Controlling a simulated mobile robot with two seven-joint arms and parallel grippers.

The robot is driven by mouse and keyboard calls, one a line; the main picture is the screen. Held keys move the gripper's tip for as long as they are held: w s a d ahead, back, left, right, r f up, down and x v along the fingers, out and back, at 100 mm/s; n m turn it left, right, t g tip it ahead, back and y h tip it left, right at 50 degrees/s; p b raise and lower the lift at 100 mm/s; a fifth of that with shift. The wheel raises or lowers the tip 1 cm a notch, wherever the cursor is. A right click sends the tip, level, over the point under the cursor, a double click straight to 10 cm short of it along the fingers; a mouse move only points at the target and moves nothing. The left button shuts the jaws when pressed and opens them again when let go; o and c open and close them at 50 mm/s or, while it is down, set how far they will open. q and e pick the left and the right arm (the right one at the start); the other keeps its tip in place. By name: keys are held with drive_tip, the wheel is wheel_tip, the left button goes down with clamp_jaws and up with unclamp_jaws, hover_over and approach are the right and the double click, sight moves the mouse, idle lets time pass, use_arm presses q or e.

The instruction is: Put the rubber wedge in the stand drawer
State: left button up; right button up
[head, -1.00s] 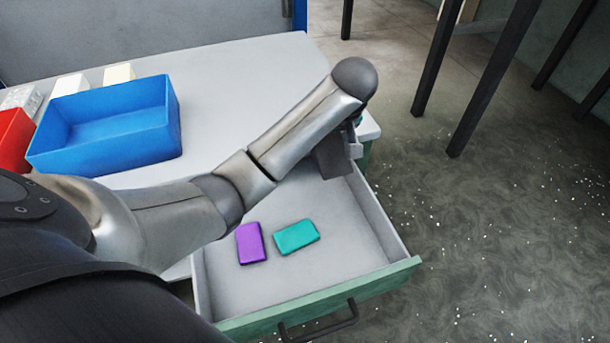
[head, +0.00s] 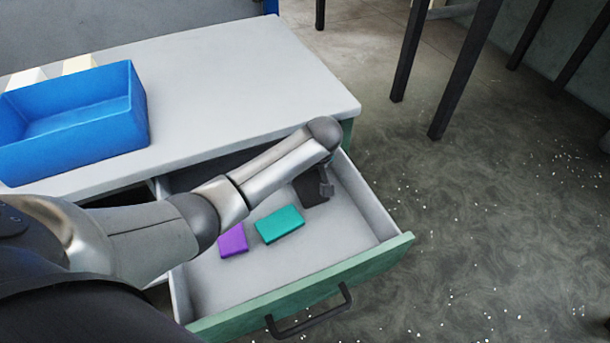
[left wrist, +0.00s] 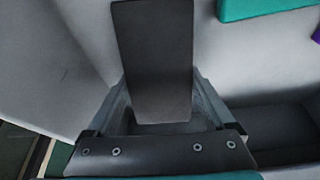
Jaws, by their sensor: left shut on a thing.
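The rubber wedge (head: 309,190) is a dark grey block, seen large in the left wrist view (left wrist: 153,50). My left gripper (head: 324,187) is shut on it, with a finger on each side in the left wrist view (left wrist: 160,108). The stand drawer (head: 372,264) is pulled open, with a green front and pale inside. The wedge and gripper are low at the drawer's back right part; whether the wedge touches the drawer floor I cannot tell. My left forearm hides part of the drawer's back. My right gripper is not in view.
A teal block (head: 280,224) and a purple block (head: 233,240) lie in the drawer, left of the wedge. The drawer floor towards the front right is clear. A blue bin (head: 75,135) stands on the white top (head: 230,75), with pale blocks behind it.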

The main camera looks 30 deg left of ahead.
sight(313, 191)
use_arm(q)
drive_tip(key=shift+f, duration=0.2)
drive_tip(key=o, duration=1.3)
drive_tip(key=shift+s+f, duration=0.1)
drive_tip(key=shift+c, duration=0.2)
drive_tip(key=shift+o, duration=0.6)
drive_tip(key=shift+f, duration=0.1)
drive_tip(key=shift+s, duration=0.15)
drive_tip(key=p+v, duration=0.4)
drive_tip(key=v, duration=0.8)
drive_tip(key=shift+w+r+p, duration=0.3)
drive_tip(key=shift+r, duration=0.2)
